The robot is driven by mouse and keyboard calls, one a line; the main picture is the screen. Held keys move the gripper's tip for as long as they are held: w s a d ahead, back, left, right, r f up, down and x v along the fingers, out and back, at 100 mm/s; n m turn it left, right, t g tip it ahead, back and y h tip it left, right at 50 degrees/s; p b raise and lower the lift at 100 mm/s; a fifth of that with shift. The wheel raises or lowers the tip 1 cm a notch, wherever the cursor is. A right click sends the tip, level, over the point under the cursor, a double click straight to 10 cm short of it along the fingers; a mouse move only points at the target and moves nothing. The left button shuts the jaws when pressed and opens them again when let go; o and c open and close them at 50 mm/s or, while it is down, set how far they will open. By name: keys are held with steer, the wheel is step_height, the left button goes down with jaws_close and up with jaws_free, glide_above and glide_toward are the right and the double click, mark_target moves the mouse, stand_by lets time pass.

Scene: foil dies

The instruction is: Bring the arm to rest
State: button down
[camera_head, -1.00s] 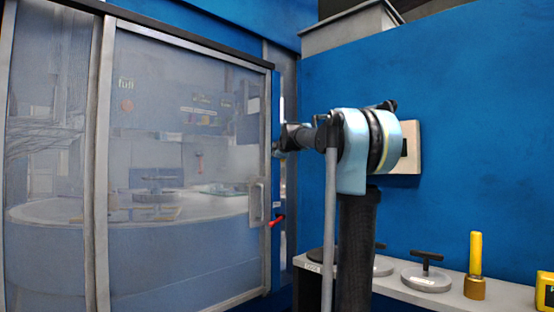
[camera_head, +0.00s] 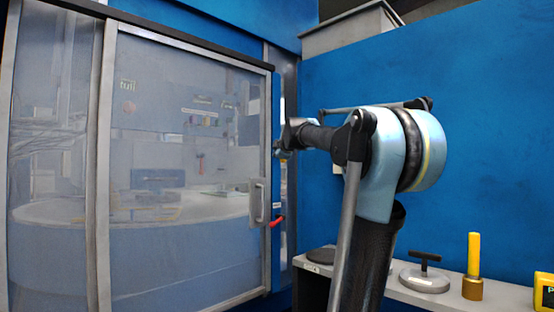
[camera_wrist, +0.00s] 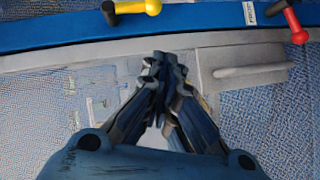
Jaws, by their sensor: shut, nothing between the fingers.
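My gripper (camera_wrist: 165,75) shows in the wrist view with its dark fingers together and nothing between them. It faces the sliding door's frame, where a grey bar handle (camera_wrist: 245,70) lies to the right of the fingertips. In the head view my arm reaches from the lower right toward the door's right edge. The gripper itself is hard to make out there, beyond my forearm. The glazed door (camera_head: 180,150) is shut, with its handle (camera_head: 257,202) near the right edge.
A red-knobbed lever (camera_head: 275,221) is beside the door; it also shows in the wrist view (camera_wrist: 295,25), with a yellow-knobbed lever (camera_wrist: 140,7). A grey shelf (camera_head: 405,288) at lower right holds a T-handled disc (camera_head: 425,277), a yellow-handled tool (camera_head: 474,262) and a yellow box (camera_head: 544,291).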

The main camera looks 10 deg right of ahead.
stand_by(0.4)
steer(key=s+d+f+m+g, duration=0.1)
steer(key=s+f+m+g, duration=0.3)
steer(key=s+f, duration=1.1)
steer(key=s+d+f+m+g+h, duration=0.1)
steer(key=s+f+m+g, duration=0.4)
steer(key=s+f, duration=1)
steer(key=s+d+f+m+g, duration=0.2)
steer(key=s+f+m+g, duration=0.2)
steer(key=s+f, duration=1.1)
step_height(320, 180, down, 11)
steer(key=m, duration=0.2)
steer(key=shift+s+d+f+m+g+h, duration=0.15)
steer(key=shift+s+d+m+g+h, duration=0.15)
steer(key=shift+d+m+g, duration=0.1)
steer(key=shift+w+f, duration=0.2)
steer(key=shift+w, duration=0.35)
